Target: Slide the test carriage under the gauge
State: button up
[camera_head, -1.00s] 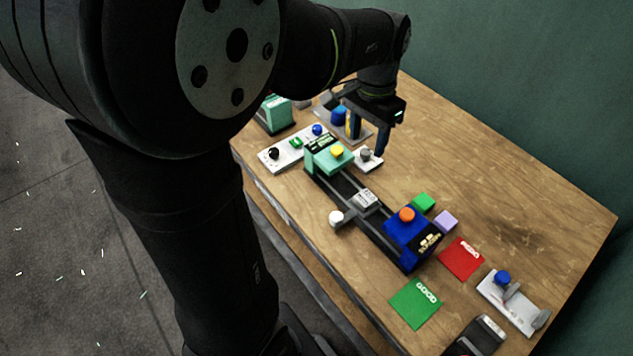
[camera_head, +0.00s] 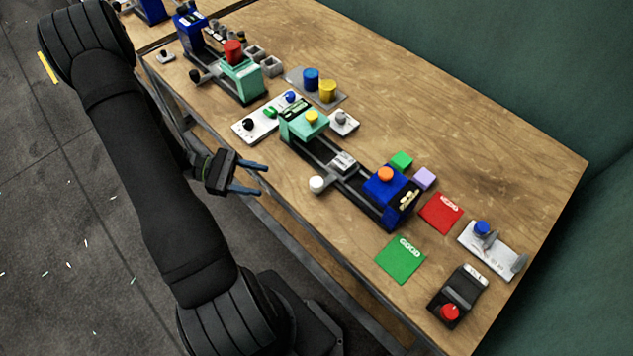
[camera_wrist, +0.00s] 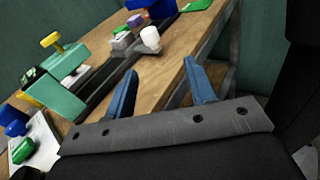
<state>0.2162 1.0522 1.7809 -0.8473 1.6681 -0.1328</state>
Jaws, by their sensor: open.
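The test carriage (camera_head: 343,162) is a small grey block on a dark rail (camera_head: 322,152), about midway between the teal gauge (camera_head: 300,124) and the blue end block (camera_head: 386,186) with its orange button. A white knob (camera_head: 317,183) sticks out from the carriage towards the table's front edge; it also shows in the wrist view (camera_wrist: 150,38). The gauge has a display and a yellow knob, and appears at left in the wrist view (camera_wrist: 52,88). My gripper (camera_head: 262,180) is open and empty by the front edge, left of the white knob and apart from it.
A control box (camera_head: 268,117) with black, green and blue buttons lies left of the gauge. Blue and yellow cylinders (camera_head: 327,91) stand on a grey plate behind. Green and purple cubes (camera_head: 424,178), a red pad (camera_head: 440,213) and a green pad (camera_head: 401,260) lie right.

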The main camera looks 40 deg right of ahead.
aim_at(316, 183)
jog(key=s+d+n+h, duration=0.1)
jog(key=s+d, duration=0.2)
jog(key=s+d+n+h, duration=0.1)
jog(key=s+d, duration=0.3)
jog(key=s+d+f+h, duration=0.1)
jog(key=s+d, duration=0.2)
jog(key=s, duration=0.1)
jog(key=shift+s+d+n+t, duration=0.15)
jog(key=shift+d+n+t, duration=0.2)
jog(key=shift+n+t, duration=0.05)
grip_shut()
